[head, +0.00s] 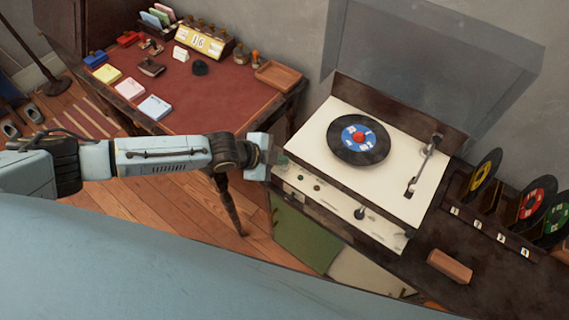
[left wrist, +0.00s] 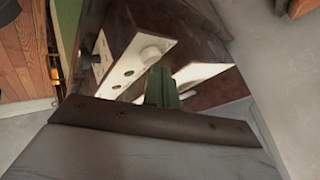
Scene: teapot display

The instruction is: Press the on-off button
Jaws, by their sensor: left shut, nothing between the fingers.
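The record player (head: 428,178) has a cream top and a cream front panel with small round controls. In the head view a small round control (head: 317,187) and a dark knob (head: 360,213) show on that panel. I cannot tell which control is the on-off button. My left gripper (head: 281,159) is at the player's left front corner, with its green fingers (left wrist: 160,88) shut and empty, close to the panel. I cannot tell whether they touch it. My right gripper is not in view.
A black record with a blue label (head: 372,131) lies on the player under a raised clear lid (head: 440,55). More records (head: 484,172) stand in a rack at right, near a brown block (head: 449,266). A red-topped desk (head: 215,98) with stationery stands at left.

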